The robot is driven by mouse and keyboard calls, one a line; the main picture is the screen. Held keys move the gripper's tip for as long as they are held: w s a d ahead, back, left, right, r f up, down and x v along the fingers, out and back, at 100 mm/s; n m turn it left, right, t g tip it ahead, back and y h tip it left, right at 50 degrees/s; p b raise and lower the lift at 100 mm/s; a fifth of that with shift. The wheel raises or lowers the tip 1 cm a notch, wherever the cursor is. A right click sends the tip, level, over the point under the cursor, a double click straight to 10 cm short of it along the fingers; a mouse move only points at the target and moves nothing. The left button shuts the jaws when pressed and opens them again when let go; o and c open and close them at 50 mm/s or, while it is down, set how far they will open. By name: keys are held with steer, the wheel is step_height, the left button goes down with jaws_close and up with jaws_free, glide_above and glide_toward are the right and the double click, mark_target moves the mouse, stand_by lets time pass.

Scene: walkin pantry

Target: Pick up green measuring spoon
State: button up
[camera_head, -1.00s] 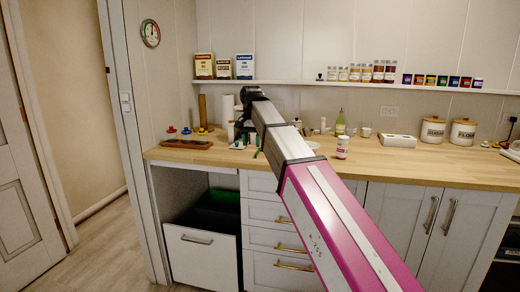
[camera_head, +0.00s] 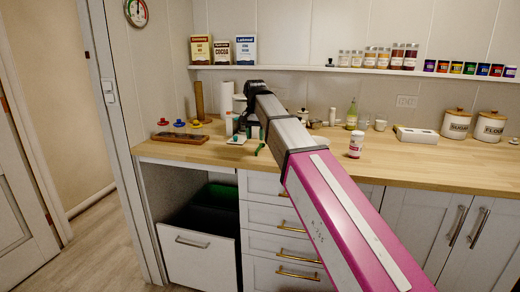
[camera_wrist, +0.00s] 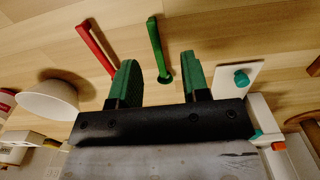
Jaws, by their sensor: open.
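The green measuring spoon (camera_wrist: 158,48) lies on the wooden counter (camera_wrist: 205,20) in the wrist view, its handle pointing up the picture and its round end near the gap between my fingers. It also shows as a small green shape near the counter's front in the head view (camera_head: 260,149). My gripper (camera_wrist: 162,72) is open, with a green finger on either side of the gap and nothing between them. I cannot tell how far it is above the counter. In the head view my arm hides part of the gripper.
A red spoon-like utensil (camera_wrist: 97,46) lies left of the green spoon. A white bowl (camera_wrist: 48,100) stands farther left. A white board with a teal knob (camera_wrist: 238,80) is close to the right finger. A white-and-red jar (camera_head: 356,145) stands right of my arm.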

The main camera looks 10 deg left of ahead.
mark_target(257, 150)
steer(key=shift+d+f, duration=0.15)
steer(key=shift+f, duration=1.45)
steer(key=shift+d+f, duration=0.15)
steer(key=shift+f, duration=1.4)
jaws_close()
